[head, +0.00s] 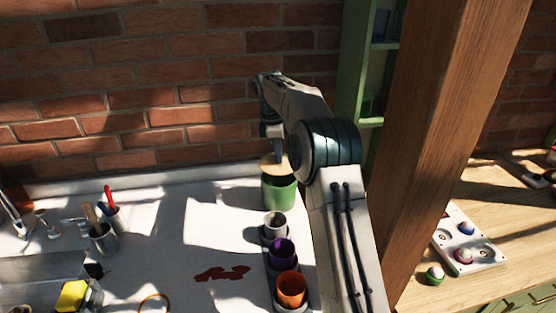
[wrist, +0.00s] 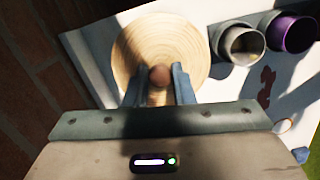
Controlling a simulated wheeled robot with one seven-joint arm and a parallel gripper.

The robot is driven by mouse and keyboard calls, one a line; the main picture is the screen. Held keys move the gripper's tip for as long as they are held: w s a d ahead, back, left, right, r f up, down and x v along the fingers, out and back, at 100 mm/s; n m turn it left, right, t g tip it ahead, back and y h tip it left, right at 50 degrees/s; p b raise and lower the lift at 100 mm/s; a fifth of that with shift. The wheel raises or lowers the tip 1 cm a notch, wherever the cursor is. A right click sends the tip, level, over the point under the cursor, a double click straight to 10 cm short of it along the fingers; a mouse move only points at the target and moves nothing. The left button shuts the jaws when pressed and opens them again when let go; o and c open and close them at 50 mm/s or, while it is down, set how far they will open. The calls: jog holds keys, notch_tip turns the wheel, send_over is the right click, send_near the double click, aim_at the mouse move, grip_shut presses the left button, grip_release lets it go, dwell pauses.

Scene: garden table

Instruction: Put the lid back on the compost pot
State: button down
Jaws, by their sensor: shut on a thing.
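The compost pot (head: 279,190) is a green cylinder standing on the white table near the brick wall. The lid (head: 268,165) is a round, pale wooden disc with a knob (wrist: 160,75); it fills the upper middle of the wrist view (wrist: 140,50). My gripper (head: 273,150) is shut on the lid's knob, with a finger on each side of it in the wrist view (wrist: 158,85). The lid is over the pot's mouth, slightly to the left in the head view. I cannot tell whether it touches the rim. The pot is hidden beneath the lid in the wrist view.
A wooden post (head: 440,150) rises to the right. The white table left of the pot is mostly clear.

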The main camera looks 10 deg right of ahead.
jog(key=shift+f, duration=2)
jog(key=shift+f, duration=0.1)
jog(key=shift+f, duration=0.25)
jog(key=c, duration=1.2)
grip_release()
jog(key=shift+c, duration=0.2)
